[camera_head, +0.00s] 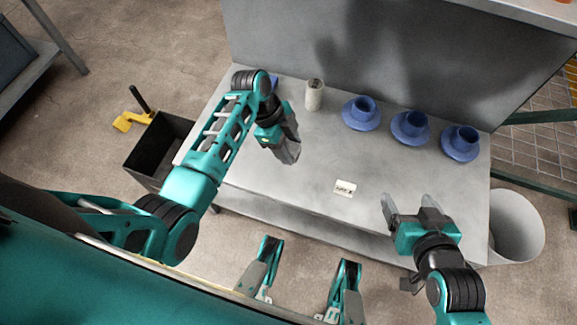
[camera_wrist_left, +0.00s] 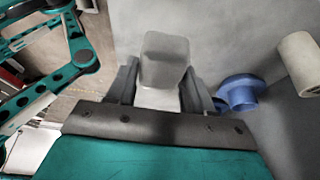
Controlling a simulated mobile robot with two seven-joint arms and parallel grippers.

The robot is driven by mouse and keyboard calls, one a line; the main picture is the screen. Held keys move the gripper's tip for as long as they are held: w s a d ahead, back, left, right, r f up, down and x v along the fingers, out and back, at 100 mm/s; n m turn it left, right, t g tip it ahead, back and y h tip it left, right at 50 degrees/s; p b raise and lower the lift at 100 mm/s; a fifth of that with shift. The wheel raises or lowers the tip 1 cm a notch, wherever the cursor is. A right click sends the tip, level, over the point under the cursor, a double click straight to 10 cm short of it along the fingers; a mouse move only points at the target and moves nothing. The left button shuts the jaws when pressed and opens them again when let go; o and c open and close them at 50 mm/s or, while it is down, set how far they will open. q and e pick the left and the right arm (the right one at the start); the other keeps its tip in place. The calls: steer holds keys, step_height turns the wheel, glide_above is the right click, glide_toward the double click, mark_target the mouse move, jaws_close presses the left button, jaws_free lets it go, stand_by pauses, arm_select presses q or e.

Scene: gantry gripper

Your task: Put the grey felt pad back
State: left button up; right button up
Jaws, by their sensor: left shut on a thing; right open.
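My left gripper (camera_head: 287,148) is over the left part of the grey table (camera_head: 300,190). In the left wrist view it (camera_wrist_left: 160,90) is shut on a grey block-like thing, which I take to be the grey felt pad (camera_wrist_left: 165,62); its lower part looks paler. In the head view the held thing is hard to tell from the grey fingers. Whether it touches the table is unclear. My right gripper (camera_head: 413,208) is open and empty over the table's front right. A small white label (camera_head: 344,188) with dark marks lies on the table between the grippers.
Three blue flanged pieces (camera_head: 410,127) stand along the back right. A pale cylinder (camera_head: 314,95) stands at the back left, near another blue piece (camera_wrist_left: 240,92) mostly hidden by my left arm. A dark open bin (camera_head: 157,150) is left of the table, a white bucket (camera_head: 515,228) right.

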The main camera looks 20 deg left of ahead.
arm_select(q)
step_height(320, 180, down, 9)
steer(key=b, duration=0.3)
steer(key=o, duration=0.9)
arm_select(e)
steer(key=f, duration=0.3)
steer(key=shift+w+a+f, duration=0.1)
steer(key=shift+a+f, duration=0.05)
steer(key=shift+a, duration=0.05)
arm_select(q)
steer(key=shift+o, duration=0.2)
steer(key=p+v, duration=0.5)
steer(key=v, duration=0.7)
steer(key=s+a+f+n+t+y, duration=0.1)
steer(key=s+f+n+t+y, duration=0.15)
steer(key=s+n+t, duration=0.35)
steer(key=s+d+r+n+t, duration=0.3)
steer(key=s+r+n+t, duration=0.1)
steer(key=r+n, duration=0.4)
steer(key=shift+r+n+t+h, duration=0.2)
steer(key=shift+n+t+h, duration=0.3)
steer(key=shift+n, duration=0.3)
arm_select(e)
step_height(320, 180, up, 4)
steer(key=shift+d, duration=0.15)
